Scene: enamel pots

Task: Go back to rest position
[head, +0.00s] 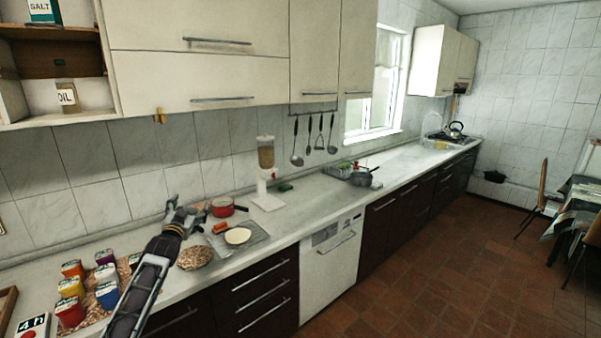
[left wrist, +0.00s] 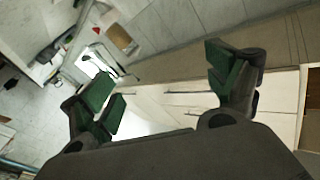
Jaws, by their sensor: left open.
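My left gripper (head: 188,212) is raised over the left part of the counter in the head view, near the tiled wall. In the left wrist view its two green-padded fingers (left wrist: 165,85) are wide apart with nothing between them. A red pot (head: 222,207) stands on the counter just right of the gripper in the head view. A grey pot (head: 361,179) stands farther along the counter. My right gripper is not in view.
Several coloured tins (head: 70,287) stand on a patterned mat at the left. A round woven mat (head: 195,257), a board with a pale disc (head: 238,236) and a dispenser (head: 266,172) are on the counter (head: 315,197). Cabinets hang above.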

